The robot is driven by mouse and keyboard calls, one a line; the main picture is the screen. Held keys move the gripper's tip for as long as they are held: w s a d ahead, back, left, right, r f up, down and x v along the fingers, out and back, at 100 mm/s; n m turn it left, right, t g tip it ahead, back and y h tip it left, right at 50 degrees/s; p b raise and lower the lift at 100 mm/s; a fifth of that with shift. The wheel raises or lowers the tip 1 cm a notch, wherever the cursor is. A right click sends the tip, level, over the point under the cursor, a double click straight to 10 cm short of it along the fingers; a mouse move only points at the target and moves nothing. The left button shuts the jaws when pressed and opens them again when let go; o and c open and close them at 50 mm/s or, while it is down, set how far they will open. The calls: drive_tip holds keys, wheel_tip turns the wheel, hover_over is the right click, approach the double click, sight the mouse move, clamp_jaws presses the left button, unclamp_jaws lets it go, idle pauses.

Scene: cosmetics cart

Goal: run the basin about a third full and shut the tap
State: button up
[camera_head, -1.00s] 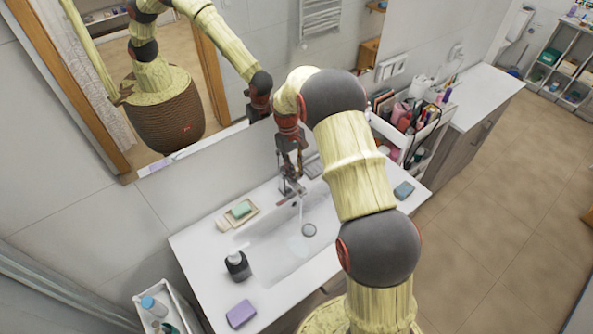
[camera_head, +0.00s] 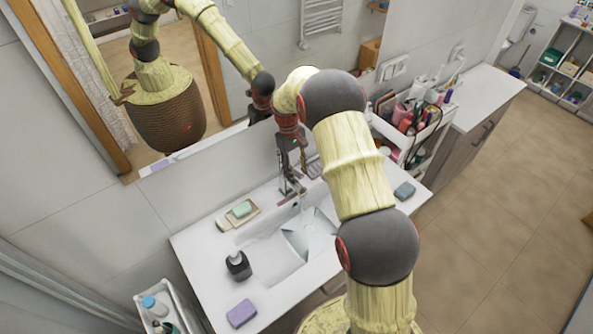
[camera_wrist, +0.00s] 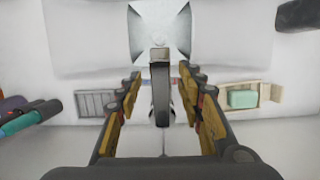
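The white basin (camera_head: 262,256) is set in the counter. My gripper (camera_head: 288,172) is above the tap at the wall side. In the wrist view my gripper (camera_wrist: 161,88) is open, its fingers on either side of the tap. Contact with the lever cannot be told.
A dish with green soap (camera_head: 241,209), a dark soap dispenser (camera_head: 238,265) and a purple sponge (camera_head: 241,313) are on the counter's left part. A blue-grey block (camera_head: 404,190) lies at right. The cosmetics cart (camera_head: 410,125) stands beyond. A mirror (camera_head: 180,80) is behind.

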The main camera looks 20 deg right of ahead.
sight(294, 171)
drive_tip(key=shift+v, duration=3.75)
drive_tip(key=shift+f, duration=0.1)
drive_tip(key=shift+c, duration=0.5)
